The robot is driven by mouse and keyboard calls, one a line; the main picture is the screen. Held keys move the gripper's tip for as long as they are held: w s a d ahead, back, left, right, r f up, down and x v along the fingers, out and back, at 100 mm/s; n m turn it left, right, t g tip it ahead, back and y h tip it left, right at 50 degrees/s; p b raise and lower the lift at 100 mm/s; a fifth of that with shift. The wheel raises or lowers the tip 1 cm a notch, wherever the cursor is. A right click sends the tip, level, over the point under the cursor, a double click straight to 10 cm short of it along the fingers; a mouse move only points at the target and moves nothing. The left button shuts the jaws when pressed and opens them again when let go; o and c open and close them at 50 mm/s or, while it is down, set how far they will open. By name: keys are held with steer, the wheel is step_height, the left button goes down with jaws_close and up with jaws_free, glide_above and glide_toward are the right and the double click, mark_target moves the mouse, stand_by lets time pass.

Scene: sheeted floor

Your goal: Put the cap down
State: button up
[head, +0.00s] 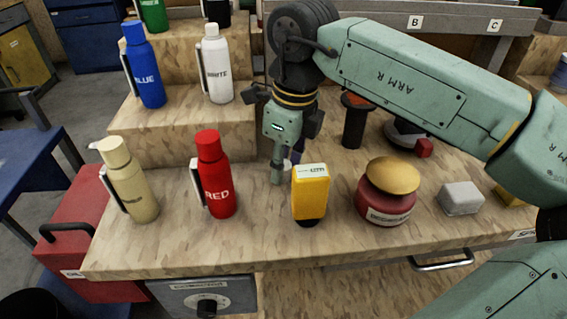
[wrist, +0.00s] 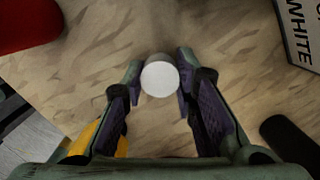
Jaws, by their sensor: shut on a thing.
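The white round cap (wrist: 160,79) sits between the two fingertips of my gripper (wrist: 160,66) in the wrist view. The fingers are closed on its sides. In the head view my gripper (head: 287,166) points down over the bench top, behind the yellow device and right of the red bottle. There the cap (head: 288,164) shows only as a small pale patch, mostly hidden by a finger. It is low over the wood; I cannot tell whether it touches.
On the bench (head: 262,232), the red bottle (head: 214,175) stands to the left and the yellow device (head: 310,193) in front. A red jar with a gold lid (head: 387,191) is to the right. The white bottle (head: 217,70) and blue bottle (head: 144,70) stand on the step behind.

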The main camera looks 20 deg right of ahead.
steer(key=o, duration=0.7)
steer(key=shift+f, duration=0.1)
steer(key=shift+o, duration=0.2)
step_height(320, 180, up, 12)
steer(key=s+p, duration=0.1)
steer(key=p, duration=0.7)
steer(key=shift+d, duration=0.45)
steer(key=shift+s, duration=0.1)
